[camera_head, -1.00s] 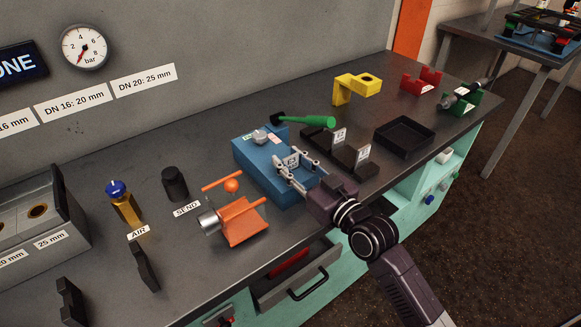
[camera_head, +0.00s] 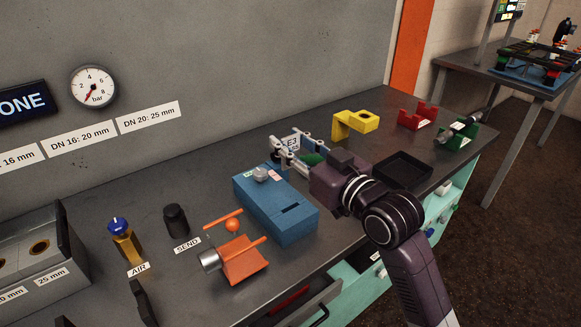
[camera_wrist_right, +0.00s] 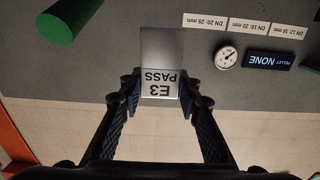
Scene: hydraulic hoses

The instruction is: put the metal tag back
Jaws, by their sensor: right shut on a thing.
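My right gripper (camera_head: 282,150) is shut on the metal tag (camera_head: 291,141), a thin plate with a white label. It holds the tag raised above the far end of the blue box (camera_head: 262,212), apart from it. The wrist view shows the tag (camera_wrist_right: 161,50) upright between the fingertips (camera_wrist_right: 160,98), its label reading "E3 PASS" upside down. The blue box has an empty-looking dark slot on top and a grey knob. The black stands with other tags are hidden behind my gripper and arm. My left gripper is not in view.
A green handle (camera_head: 312,159) shows behind my gripper. A black tray (camera_head: 403,168) lies right of my arm, with a yellow bracket (camera_head: 355,123) behind. An orange fixture (camera_head: 240,262) stands left of the box. A drawer at the table front is open.

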